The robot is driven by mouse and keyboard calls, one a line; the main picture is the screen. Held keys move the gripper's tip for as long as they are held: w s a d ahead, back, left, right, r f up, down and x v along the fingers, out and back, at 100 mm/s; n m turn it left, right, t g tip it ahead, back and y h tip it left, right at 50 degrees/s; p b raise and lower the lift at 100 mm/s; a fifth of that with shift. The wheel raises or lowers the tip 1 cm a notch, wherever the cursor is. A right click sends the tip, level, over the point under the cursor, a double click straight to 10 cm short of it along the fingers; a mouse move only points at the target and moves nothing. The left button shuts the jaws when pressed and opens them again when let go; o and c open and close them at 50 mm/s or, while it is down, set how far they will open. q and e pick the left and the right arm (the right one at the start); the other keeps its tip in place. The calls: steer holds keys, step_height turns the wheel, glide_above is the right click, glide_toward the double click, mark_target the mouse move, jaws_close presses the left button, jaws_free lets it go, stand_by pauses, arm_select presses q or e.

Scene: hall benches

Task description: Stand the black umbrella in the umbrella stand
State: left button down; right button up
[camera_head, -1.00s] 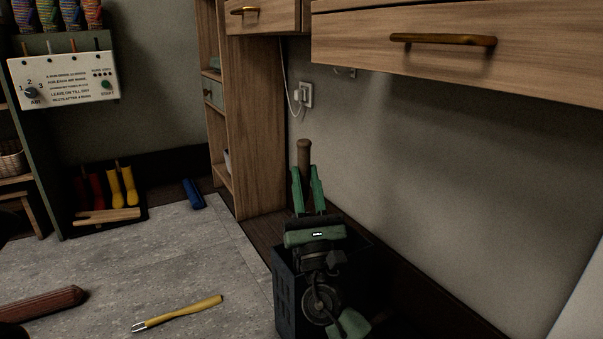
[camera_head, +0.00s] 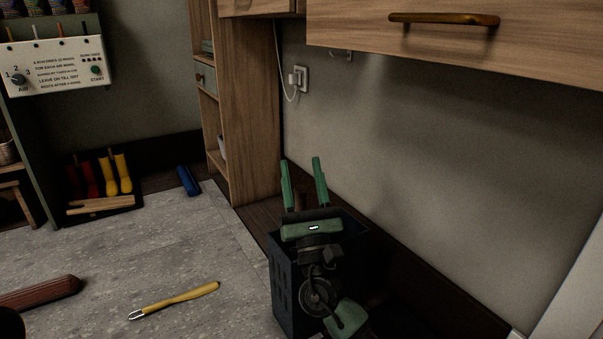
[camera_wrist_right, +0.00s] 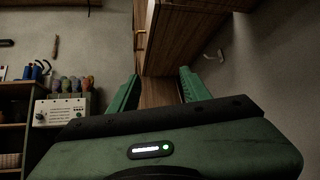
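The umbrella stand (camera_head: 284,285) is a dark, open-topped box with slotted sides, near the wall right of the middle in the head view. My right gripper (camera_head: 304,178) is above the stand's back part, its green fingers pointing up and spread apart. Nothing shows between them. The right wrist view also shows the right gripper (camera_wrist_right: 158,88) open and empty. I cannot see the black umbrella now; my right arm hides much of the stand's inside. My left gripper is not in view.
A yellow-handled tool (camera_head: 178,298) and a dark red rolled object (camera_head: 42,292) lie on the grey floor. A blue object (camera_head: 189,180) and boots (camera_head: 121,172) are farther back. A wooden shelf unit (camera_head: 250,120) stands behind the stand. Wooden drawers (camera_head: 540,45) overhang at the upper right.

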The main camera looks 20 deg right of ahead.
steer(key=shift+f, duration=0.1)
steer(key=p+v, duration=0.2)
steer(key=v, duration=0.5)
steer(key=shift+s+f+p, duration=0.2)
steer(key=shift+s+p, duration=0.1)
stand_by(0.6)
